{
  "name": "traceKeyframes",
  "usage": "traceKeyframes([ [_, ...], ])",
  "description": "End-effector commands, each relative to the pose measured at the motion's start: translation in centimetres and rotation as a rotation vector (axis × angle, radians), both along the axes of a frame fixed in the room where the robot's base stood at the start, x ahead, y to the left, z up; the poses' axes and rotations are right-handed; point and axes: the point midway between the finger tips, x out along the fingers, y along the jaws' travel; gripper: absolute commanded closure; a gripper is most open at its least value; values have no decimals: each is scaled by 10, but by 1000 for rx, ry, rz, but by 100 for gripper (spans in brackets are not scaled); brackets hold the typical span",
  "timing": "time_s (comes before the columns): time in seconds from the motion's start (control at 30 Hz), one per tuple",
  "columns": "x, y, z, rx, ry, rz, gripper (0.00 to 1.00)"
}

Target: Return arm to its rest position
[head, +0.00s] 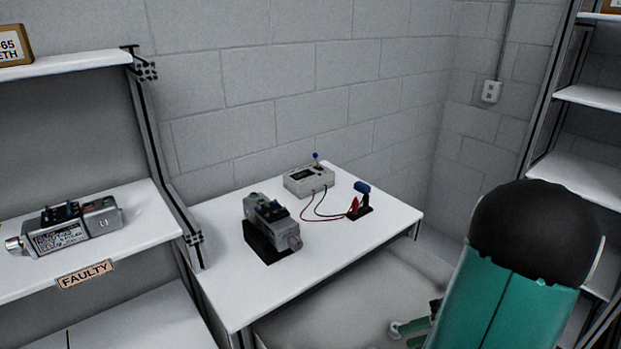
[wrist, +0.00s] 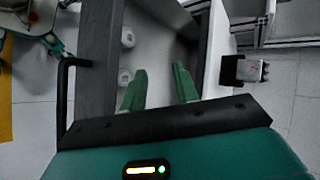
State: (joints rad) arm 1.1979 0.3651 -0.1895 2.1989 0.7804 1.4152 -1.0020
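My arm (head: 510,290), teal with a black rounded joint, rises at the lower right of the head view. My gripper (wrist: 160,72) shows in the wrist view with its two green fingers apart and nothing between them. The head view does not show the fingers clearly; a small green part at its bottom edge cannot be made out. A grey servo unit (head: 272,222) sits in a black stand on the white table (head: 350,245), apart from my arm. Another servo unit (head: 72,228) lies on the left shelf above a "FAULTY" label (head: 85,273).
A tester box (head: 308,180) stands at the back of the table, with red and black leads running to a small holder (head: 360,205). White shelving (head: 590,98) stands at the right. A boxy grey and black object (wrist: 245,70) shows right of my fingers in the wrist view.

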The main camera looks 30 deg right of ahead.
Motion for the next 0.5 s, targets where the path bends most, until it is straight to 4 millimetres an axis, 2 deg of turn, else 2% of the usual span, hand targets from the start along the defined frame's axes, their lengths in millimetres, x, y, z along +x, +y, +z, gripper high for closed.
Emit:
traceKeyframes([
  [0.03, 15, 17, 13, -42, 33, 70, 70],
  [0.2, 48, 71, 43, -191, 150, 252, 70],
  [0.5, 76, 162, 92, -551, 224, 475, 70],
])
